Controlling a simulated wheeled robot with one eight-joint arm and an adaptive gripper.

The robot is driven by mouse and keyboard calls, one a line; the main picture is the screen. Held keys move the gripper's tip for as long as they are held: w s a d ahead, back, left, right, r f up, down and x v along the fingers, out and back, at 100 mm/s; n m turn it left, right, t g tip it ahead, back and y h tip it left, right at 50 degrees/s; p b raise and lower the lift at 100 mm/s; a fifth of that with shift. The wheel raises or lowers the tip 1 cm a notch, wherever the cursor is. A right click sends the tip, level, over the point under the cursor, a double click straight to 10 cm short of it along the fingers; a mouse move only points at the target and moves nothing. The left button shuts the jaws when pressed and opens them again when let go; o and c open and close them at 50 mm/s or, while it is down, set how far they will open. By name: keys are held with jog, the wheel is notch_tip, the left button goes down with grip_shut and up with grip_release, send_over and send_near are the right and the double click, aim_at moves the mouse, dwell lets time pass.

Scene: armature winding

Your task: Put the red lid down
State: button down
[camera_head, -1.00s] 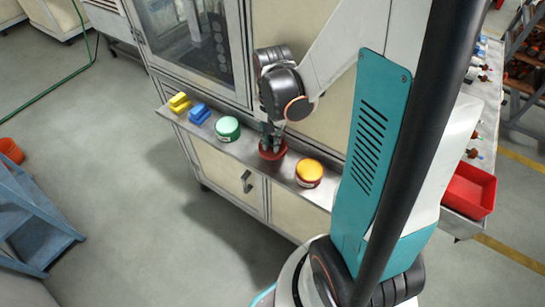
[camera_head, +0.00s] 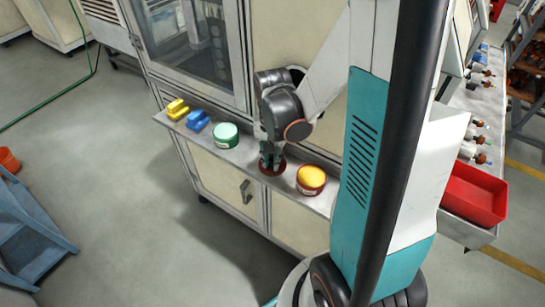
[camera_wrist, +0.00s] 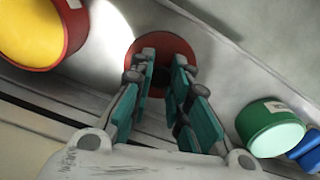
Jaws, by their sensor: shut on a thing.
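The red lid (camera_head: 272,167) is a flat dark-red disc at the metal shelf, between the green-topped pot and the yellow-topped pot. My gripper (camera_head: 270,161) points down over it with its fingers close to the lid's middle. In the wrist view the lid (camera_wrist: 161,42) shows as a red disc with a darker centre, and the teal fingers (camera_wrist: 163,72) stand either side of that centre, shut on it. The lid looks level and at or very near the shelf surface; the contact underneath is hidden.
The metal shelf (camera_head: 235,158) also holds a green pot (camera_head: 227,136) on the left, a red pot with yellow top (camera_head: 311,180) on the right, and blue (camera_head: 198,121) and yellow (camera_head: 177,109) blocks. The cabinet stands behind. A red bin (camera_head: 474,194) sits at right.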

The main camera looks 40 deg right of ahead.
aim_at(272, 159)
jog(key=c, duration=1.5)
grip_release()
notch_tip(272, 159, up, 12)
jog(key=p, duration=0.4)
jog(key=shift+r, duration=0.15)
